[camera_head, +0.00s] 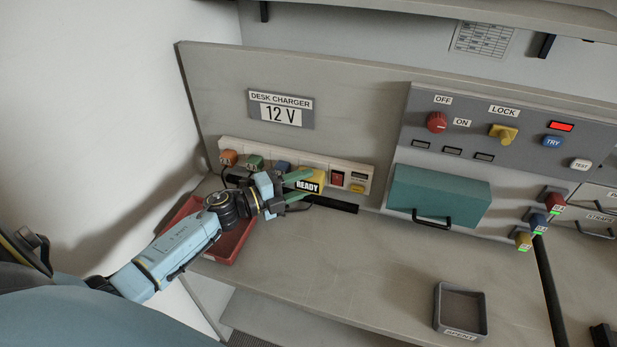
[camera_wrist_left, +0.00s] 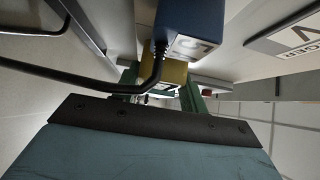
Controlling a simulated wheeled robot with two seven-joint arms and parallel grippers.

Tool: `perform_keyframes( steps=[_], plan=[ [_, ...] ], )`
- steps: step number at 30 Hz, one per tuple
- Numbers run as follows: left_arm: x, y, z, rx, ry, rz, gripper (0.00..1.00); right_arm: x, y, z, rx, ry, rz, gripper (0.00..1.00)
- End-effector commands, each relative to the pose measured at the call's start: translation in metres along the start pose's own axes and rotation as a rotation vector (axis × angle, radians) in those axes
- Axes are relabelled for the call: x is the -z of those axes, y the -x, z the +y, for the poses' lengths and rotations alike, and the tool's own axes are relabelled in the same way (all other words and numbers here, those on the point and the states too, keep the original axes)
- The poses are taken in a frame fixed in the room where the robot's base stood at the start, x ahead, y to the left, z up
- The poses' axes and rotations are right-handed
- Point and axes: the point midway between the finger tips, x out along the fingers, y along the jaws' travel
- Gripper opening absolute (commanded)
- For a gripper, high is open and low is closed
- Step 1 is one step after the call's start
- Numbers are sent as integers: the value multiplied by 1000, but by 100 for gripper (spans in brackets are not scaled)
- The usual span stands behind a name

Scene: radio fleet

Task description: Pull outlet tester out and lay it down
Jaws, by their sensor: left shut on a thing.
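The outlet tester (camera_head: 309,181) is a yellow block with a READY label, at the pale socket strip (camera_head: 325,167) on the back panel. My left gripper (camera_head: 300,187) reaches in from the left with its green fingers shut on the tester. In the left wrist view the yellow tester (camera_wrist_left: 168,73) shows between the fingers, partly hidden by a blue plug (camera_wrist_left: 190,28) and its black cable. I cannot tell whether the tester's pins are in the socket. My right gripper is not in view.
A red tray (camera_head: 229,244) lies under my left arm. A teal box (camera_head: 438,192) and a grey tray (camera_head: 461,289) are further right. The middle bench is clear.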

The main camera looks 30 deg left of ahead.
Motion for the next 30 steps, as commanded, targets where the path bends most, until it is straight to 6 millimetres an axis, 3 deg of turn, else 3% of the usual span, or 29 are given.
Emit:
perform_keyframes(
  steps=[30],
  plan=[
    [10, 11, -1, 2, -1, -1, 7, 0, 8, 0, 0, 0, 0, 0]
  ],
)
